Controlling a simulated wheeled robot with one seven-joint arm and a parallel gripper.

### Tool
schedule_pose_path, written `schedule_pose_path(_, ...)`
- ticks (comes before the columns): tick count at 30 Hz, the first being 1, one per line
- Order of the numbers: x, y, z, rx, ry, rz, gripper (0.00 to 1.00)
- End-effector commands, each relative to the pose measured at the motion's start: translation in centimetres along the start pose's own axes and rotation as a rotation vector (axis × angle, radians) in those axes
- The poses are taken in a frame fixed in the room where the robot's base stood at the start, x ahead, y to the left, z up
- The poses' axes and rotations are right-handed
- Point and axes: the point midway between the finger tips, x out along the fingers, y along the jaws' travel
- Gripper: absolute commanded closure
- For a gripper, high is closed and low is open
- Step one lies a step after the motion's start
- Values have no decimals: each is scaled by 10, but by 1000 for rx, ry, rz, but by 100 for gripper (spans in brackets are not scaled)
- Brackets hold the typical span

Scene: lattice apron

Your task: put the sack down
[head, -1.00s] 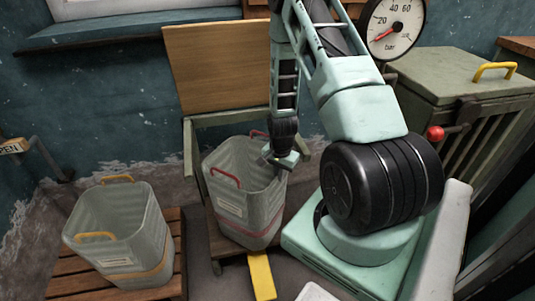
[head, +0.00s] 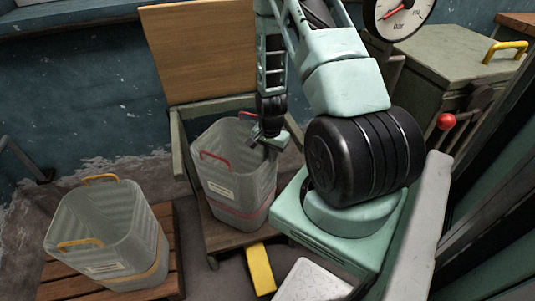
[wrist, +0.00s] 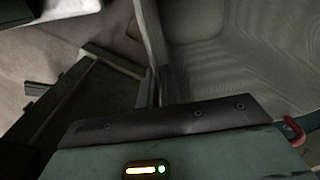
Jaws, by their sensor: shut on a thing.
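The sack seems to be the grey, ribbed, open-topped container with red handles (head: 235,185). It stands upright on a low wooden trolley (head: 225,238), and it is empty as far as I can see. My gripper (head: 266,138) is at its upper right rim, pointing down. In the wrist view my gripper (wrist: 162,88) is shut on the container's thin wall, with the ribbed inside (wrist: 235,60) to the right and a red handle (wrist: 295,131) at the lower right. My gripper hides part of the rim. I cannot tell whether the base rests fully on the trolley.
A similar container with yellow handles (head: 108,235) stands on a slatted wooden pallet (head: 168,225) at the left. A yellow block (head: 261,270) lies in front of the trolley. A wooden board (head: 200,55) rises behind. A green cabinet (head: 455,60) stands at the right.

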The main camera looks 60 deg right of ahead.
Motion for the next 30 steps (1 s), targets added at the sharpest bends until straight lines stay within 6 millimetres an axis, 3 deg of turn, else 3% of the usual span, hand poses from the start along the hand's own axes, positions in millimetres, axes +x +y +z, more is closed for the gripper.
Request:
schedule_pose_path(9,3,0,0,0,0,0,100)
schedule_pose_path(12,2,0,0,0,-1,1,73)
schedule_pose_path(23,-3,0,0,0,0,0,73)
schedule_pose_path(30,-43,-1,-1,0,2,-2,73)
